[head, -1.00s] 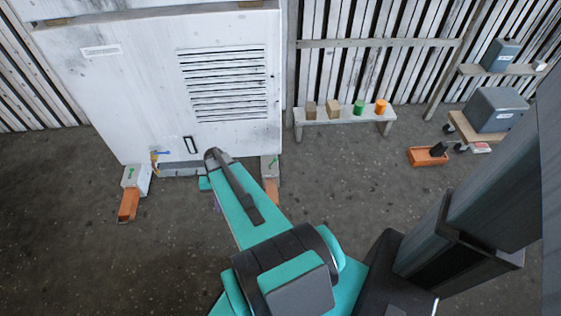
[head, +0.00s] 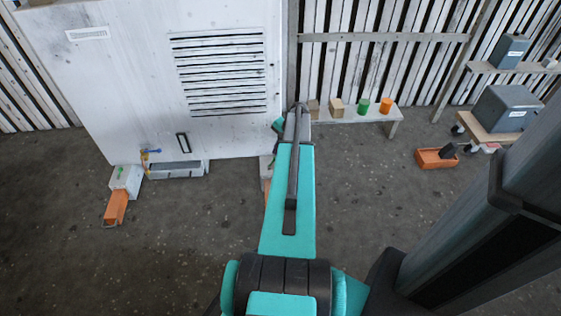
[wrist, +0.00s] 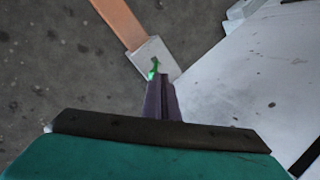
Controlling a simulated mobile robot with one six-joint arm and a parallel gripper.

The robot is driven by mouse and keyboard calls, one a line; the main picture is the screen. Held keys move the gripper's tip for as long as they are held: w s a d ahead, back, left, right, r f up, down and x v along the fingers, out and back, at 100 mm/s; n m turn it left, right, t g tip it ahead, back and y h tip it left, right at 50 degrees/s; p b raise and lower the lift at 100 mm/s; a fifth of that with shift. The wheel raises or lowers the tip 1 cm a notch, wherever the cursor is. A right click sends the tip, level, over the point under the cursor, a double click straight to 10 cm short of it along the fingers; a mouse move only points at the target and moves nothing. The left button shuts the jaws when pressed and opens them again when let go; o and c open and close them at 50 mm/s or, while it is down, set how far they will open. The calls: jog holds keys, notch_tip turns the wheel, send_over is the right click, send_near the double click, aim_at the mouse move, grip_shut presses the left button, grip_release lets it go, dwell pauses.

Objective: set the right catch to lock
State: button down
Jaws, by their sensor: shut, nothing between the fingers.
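The right catch is a pale block (wrist: 148,54) with a small green lever (wrist: 154,68) on its face and an orange piece (wrist: 118,20) running off it, seen in the wrist view. In the head view my arm hides most of this catch, leaving a sliver of the block (head: 265,165). My gripper (wrist: 162,80) has narrow purple fingers, shut and empty. Their tips appear right beside the green lever; I cannot tell whether they touch it. In the head view the fingers are hidden behind my arm.
The white housing panel (head: 130,90) stands close by. Left are another catch (head: 126,180) with an orange piece, and a grey tray (head: 178,170) with a blue-handled part. A bench (head: 350,115) holds blocks and cylinders; an orange bin (head: 430,160) sits right. Open floor lies between.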

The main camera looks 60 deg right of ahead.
jog(key=s+d+m+h+b, duration=0.1)
jog(key=s+d, duration=0.3)
jog(key=d, duration=0.2)
jog(key=shift+s+d+r+m+t, duration=0.2)
jog(key=shift+d+r+m+t, duration=0.1)
jog(key=shift+d+r, duration=0.1)
jog(key=shift+f, duration=0.1)
jog(key=w+a+f+b, duration=0.3)
jog(key=w+f+b, duration=0.1)
jog(key=f+b, duration=0.2)
jog(key=shift+w+a+f, duration=0.2)
jog(key=shift+a+f, duration=0.2)
jog(key=shift+f, duration=0.3)
